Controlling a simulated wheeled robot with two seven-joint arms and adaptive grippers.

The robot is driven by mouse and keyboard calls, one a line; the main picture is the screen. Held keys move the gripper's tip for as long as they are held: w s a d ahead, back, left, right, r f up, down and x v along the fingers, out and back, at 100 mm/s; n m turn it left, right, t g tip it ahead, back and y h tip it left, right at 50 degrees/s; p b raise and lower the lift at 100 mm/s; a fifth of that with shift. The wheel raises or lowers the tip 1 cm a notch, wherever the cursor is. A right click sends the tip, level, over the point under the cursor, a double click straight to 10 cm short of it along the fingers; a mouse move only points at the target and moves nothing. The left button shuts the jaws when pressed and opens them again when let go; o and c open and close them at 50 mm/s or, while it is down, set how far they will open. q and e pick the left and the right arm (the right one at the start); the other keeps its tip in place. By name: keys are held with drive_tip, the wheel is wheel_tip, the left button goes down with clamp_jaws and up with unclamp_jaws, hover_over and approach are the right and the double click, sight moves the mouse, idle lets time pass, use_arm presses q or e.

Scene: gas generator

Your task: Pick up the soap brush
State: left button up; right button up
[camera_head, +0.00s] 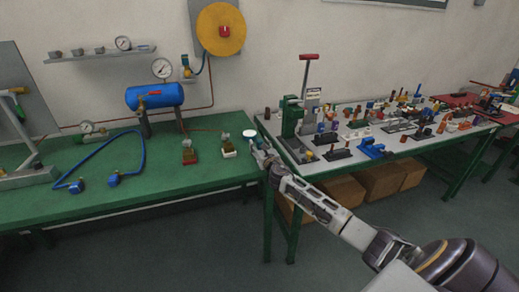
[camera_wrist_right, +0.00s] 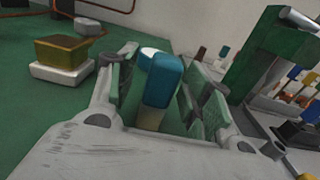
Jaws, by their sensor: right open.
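My right gripper (camera_head: 264,152) is at the right end of the green table, and its open fingers (camera_wrist_right: 165,95) fill the middle of the wrist view. Between the fingers stands a blue-topped piece with a pale beige lower part (camera_wrist_right: 162,82), which looks like the soap brush. A gap shows at its left side; contact on the right is unclear. In the head view the gripper mostly hides this piece. My left gripper is not in view.
A brownish block on a white base (camera_head: 228,148) stands left of the gripper, with a similar red-based one (camera_head: 188,153) farther left. A green press (camera_head: 291,117) stands close right on the crowded grey table (camera_head: 400,147). A blue tank (camera_head: 155,96) is farther left.

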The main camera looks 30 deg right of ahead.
clamp_jaws()
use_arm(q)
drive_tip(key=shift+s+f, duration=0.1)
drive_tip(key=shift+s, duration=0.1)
use_arm(e)
drive_tip(key=shift+r, duration=0.7)
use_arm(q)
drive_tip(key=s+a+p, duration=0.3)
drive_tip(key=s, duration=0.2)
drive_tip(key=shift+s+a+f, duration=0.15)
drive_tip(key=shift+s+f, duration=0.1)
use_arm(e)
drive_tip(key=shift+r, duration=4.3)
